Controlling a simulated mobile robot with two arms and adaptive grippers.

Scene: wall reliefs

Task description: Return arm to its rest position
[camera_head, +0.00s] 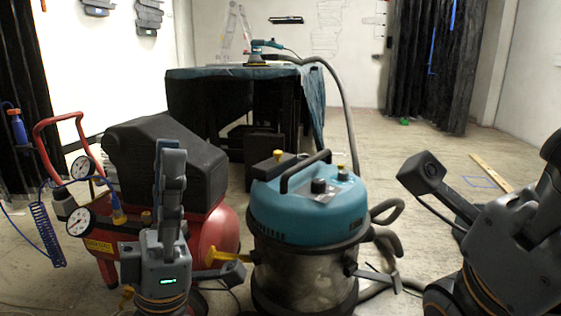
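My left gripper (171,150) points upward in the lower left of the head view, in front of the black and red compressor. I see it edge-on, with one finger covering the other, so its opening does not show. No object shows at its tips. A small green light glows on its wrist. My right arm (515,245) fills the lower right corner. Its gripper is close to the camera and partly cut off by the right edge, so its fingers cannot be made out.
The red compressor (215,232) with gauges and a blue coiled hose stands behind my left gripper. A teal vacuum (310,215) stands between my arms, its hose rising to a sander (265,52) on a draped table (205,95). Open floor (410,135) lies at the back right.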

